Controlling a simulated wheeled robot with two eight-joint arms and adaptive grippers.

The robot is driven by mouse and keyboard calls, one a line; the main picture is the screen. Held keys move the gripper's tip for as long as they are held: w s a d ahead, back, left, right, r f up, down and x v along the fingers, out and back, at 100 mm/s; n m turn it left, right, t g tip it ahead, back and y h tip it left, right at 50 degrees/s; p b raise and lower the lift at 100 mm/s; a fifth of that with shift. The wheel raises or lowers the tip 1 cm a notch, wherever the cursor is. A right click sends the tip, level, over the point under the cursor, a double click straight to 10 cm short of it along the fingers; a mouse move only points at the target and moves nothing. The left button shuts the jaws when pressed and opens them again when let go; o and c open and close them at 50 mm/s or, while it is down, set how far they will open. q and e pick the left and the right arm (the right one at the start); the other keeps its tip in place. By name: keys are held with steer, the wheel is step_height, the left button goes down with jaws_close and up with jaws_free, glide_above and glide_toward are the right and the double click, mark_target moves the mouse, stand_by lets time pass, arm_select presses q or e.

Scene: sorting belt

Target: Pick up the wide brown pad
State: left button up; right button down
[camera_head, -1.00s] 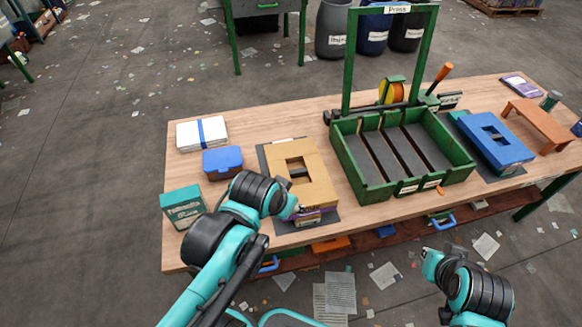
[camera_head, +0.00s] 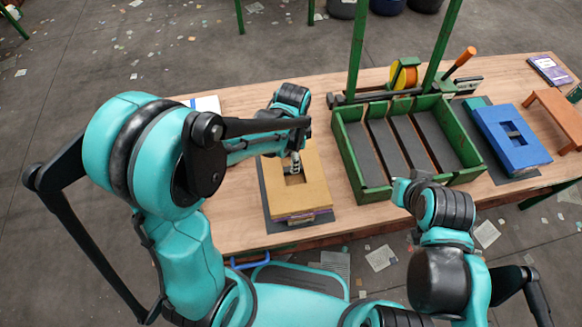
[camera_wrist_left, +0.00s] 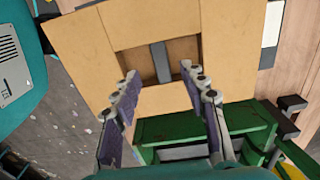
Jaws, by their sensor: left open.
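A wide tan-brown block (camera_head: 315,200) with a rectangular opening lies on a dark mat on the table. A purple layer shows under its front edge. It also fills the top of the left wrist view (camera_wrist_left: 85,45), where a grey strip crosses the opening's brown floor. No separate brown pad stands out. My left gripper (camera_head: 295,163) hangs at the opening. In the left wrist view its fingers (camera_wrist_left: 161,72) are spread and empty, over the near side of the opening; contact cannot be told. My right gripper (camera_head: 402,190) is by the green tray's front; its fingers are unclear.
A green divided tray (camera_head: 375,195) stands right of the block, under a green frame (camera_head: 357,50). A blue block (camera_head: 505,140) with an opening and an orange stand (camera_head: 555,115) lie farther right. My left arm covers the table's left end.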

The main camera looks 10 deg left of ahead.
arm_select(q)
step_height(320, 180, down, 6)
steer(key=shift+w+r+b, duration=0.1)
steer(key=shift+r+b, duration=0.1)
steer(key=shift+b, duration=0.95)
steer(key=shift+r, duration=0.1)
steer(key=shift+c, duration=0.6)
jaws_close()
